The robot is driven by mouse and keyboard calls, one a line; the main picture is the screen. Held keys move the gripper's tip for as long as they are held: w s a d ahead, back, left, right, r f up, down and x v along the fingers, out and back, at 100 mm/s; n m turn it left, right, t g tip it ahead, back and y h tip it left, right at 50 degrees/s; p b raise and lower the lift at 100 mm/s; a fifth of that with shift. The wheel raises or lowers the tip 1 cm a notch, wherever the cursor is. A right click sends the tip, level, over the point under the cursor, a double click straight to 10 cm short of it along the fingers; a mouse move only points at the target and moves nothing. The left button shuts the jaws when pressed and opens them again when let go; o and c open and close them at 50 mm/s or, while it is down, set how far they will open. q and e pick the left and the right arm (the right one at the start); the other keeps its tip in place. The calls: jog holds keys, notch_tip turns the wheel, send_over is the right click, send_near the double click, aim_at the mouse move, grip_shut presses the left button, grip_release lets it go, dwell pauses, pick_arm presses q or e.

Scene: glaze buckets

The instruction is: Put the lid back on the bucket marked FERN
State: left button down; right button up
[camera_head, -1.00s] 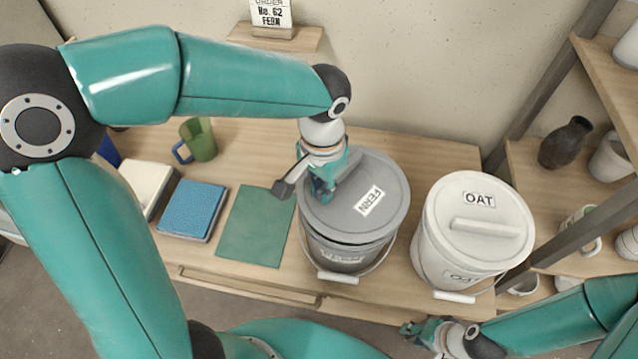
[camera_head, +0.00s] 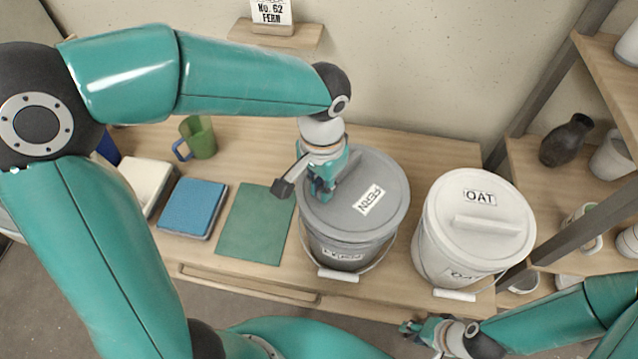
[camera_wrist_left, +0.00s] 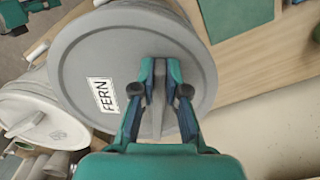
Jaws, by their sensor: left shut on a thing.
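The grey lid marked FERN (camera_head: 385,170) lies level over the mouth of the grey FERN bucket (camera_head: 350,250). Its front rim overlaps the top of the bucket's label, and no gap shows at the front. My left gripper (camera_head: 322,188) is shut on the lid's upright handle. In the left wrist view the gripper's fingers (camera_wrist_left: 160,92) clasp this handle at the middle of the lid (camera_wrist_left: 85,60). My right gripper (camera_head: 424,328) is near the table's front edge, below the white bucket; its jaws are too small to read.
A white bucket with its lid marked OAT (camera_head: 470,245) stands close to the right. A green mat (camera_head: 252,225), a blue sponge-like block (camera_head: 193,207) and a green mug (camera_head: 198,138) are to the left. A shelf with pots (camera_head: 567,140) stands at the right.

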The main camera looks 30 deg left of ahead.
pick_arm(q)
jog(key=shift+f+b, duration=0.75)
jog(key=shift+f, duration=0.15)
dwell(1.5)
jog(key=c, duration=0.6)
grip_release()
jog(key=shift+c, duration=0.2)
jog(key=shift+r, duration=0.15)
jog(key=shift+r+p, duration=2.9)
jog(key=shift+r, duration=0.55)
grip_shut()
